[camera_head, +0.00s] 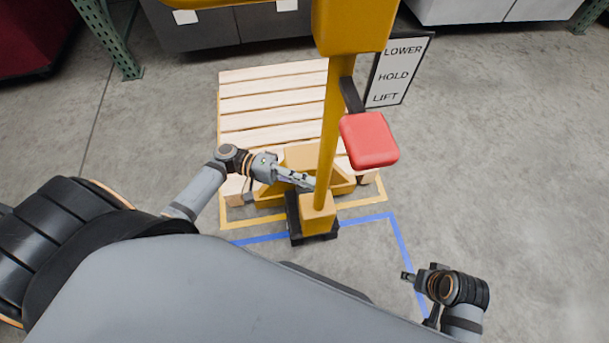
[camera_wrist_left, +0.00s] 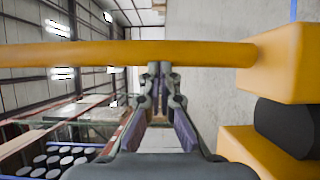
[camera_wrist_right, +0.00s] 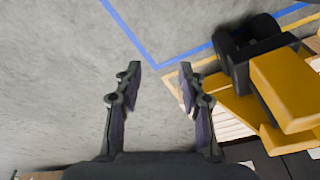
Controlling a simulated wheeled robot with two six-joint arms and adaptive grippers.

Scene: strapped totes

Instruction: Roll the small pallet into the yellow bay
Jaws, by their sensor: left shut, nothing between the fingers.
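The pale wooden slatted pallet (camera_head: 262,104) lies flat on the floor within the yellow bay (camera_head: 221,205), as far as its outline shows. A yellow pallet truck (camera_head: 326,150) stands at its near end, with its forks hidden from view. The truck has a dark wheel block (camera_head: 296,215) and a red pad (camera_head: 369,140). My left gripper (camera_head: 312,185) is shut and empty beside the truck's upright yellow bar; in the left wrist view the fingertips (camera_wrist_left: 160,66) meet at the bar's edge. Touching is unclear. My right gripper (camera_wrist_right: 160,78) is open and empty over bare floor.
A blue floor line (camera_head: 405,245) runs in front of the yellow one. A sign (camera_head: 398,72) reads LOWER, HOLD, LIFT. Dark boxes (camera_head: 205,37) and a green rack post (camera_head: 110,40) stand behind. The floor at right is clear.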

